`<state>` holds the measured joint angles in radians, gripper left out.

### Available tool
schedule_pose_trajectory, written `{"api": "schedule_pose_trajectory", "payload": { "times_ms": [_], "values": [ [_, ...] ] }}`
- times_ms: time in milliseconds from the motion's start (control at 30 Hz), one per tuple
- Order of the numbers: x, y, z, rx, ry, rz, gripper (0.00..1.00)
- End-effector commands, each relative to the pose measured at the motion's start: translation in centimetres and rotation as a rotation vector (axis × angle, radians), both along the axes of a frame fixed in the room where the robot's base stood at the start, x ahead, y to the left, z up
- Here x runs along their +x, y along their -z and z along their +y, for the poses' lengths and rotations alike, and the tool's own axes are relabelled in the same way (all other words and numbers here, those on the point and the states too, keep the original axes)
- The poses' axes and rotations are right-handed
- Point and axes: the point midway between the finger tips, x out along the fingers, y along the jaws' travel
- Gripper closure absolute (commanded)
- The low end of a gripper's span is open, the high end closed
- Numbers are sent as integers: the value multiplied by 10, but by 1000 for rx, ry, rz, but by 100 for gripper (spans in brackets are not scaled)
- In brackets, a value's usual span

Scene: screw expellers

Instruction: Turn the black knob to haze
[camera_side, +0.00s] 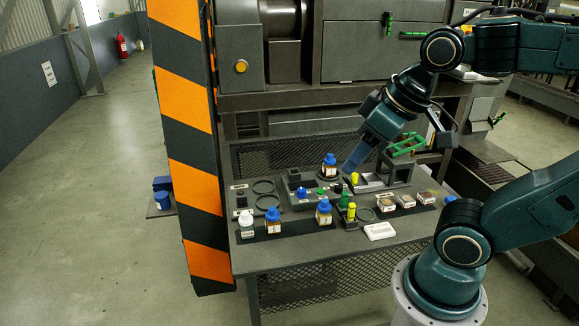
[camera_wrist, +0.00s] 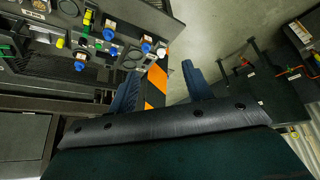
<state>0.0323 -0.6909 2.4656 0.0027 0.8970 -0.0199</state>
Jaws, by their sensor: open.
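A small grey control panel (camera_side: 318,197) sits mid-table in the side view, with a blue knob (camera_side: 302,193), a green knob (camera_side: 321,190) and a small black knob (camera_side: 337,188) in a row. The black knob's pointer and the "haze" mark are too small to make out. My gripper (camera_side: 350,169) is above and right of the panel, tilted down, apart from the black knob. In the wrist view my gripper (camera_wrist: 162,86) shows two spread dark-blue fingers with nothing between them. The panel is at the upper left there; I cannot single out the black knob.
A blue-capped jar (camera_side: 329,166) stands close left of my gripper. Green and yellow bottles (camera_side: 351,212), more jars (camera_side: 273,220) and small sample dishes (camera_side: 407,201) line the table front. A green-topped grey stand (camera_side: 401,170) is at right. A striped post (camera_side: 190,130) borders the left.

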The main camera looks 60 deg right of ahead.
Motion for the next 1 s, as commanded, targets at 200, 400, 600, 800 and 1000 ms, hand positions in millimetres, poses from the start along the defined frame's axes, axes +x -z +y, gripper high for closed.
{"api": "schedule_pose_trajectory", "payload": {
  "times_ms": [200,400,600,800,1000],
  "values": [
    [31,-3,-20,-17,45,55,50],
    [65,-1,-47,-30,88,113,50],
    [97,9,-81,-37,129,172,50],
    [124,26,-120,-34,171,233,50],
    [146,51,-164,-26,208,292,50]
  ]
}}
